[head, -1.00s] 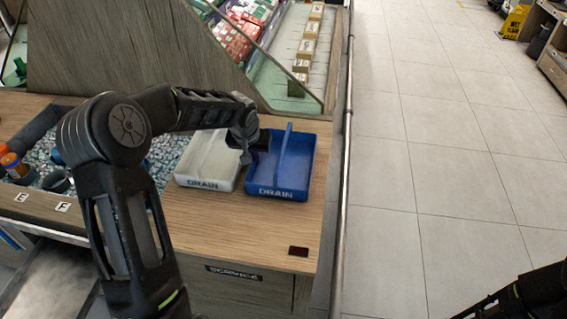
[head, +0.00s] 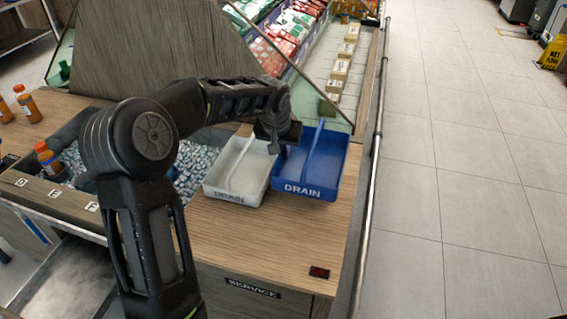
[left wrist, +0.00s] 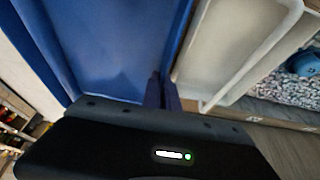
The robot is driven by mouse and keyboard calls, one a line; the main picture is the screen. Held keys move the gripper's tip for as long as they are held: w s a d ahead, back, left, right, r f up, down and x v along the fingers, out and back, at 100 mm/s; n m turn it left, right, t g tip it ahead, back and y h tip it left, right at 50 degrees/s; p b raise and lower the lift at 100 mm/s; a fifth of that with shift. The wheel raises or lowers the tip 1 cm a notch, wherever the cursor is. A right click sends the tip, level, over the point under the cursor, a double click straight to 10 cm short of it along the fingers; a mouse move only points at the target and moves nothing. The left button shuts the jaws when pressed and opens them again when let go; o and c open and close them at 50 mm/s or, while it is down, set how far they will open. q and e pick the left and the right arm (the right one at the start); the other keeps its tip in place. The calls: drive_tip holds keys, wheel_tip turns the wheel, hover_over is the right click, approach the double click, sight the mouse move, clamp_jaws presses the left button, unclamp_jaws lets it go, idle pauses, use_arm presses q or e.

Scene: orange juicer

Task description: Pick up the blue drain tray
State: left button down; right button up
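The blue drain tray (head: 318,168), marked DRAIN on its front, sits on the wooden counter beside the white drain tray (head: 225,190). My left gripper (head: 283,152) is at the blue tray's left wall, where the two trays meet. In the left wrist view its fingers (left wrist: 163,92) are close together at the end of that wall and appear shut on it. The blue tray (left wrist: 105,45) fills the left of that view, and the white tray (left wrist: 225,45) is to the right. The exact contact is partly hidden. My right gripper is out of view.
A bin of crushed ice (head: 190,172) with an orange bottle (head: 47,158) is left of the trays. A slanted wooden panel (head: 170,50) stands behind. A metal rail (head: 377,150) runs along the counter's right side. The front counter is clear around a small dark red-lit plate (head: 319,272).

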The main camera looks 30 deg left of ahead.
use_arm(q)
drive_tip(key=shift+r, duration=0.9)
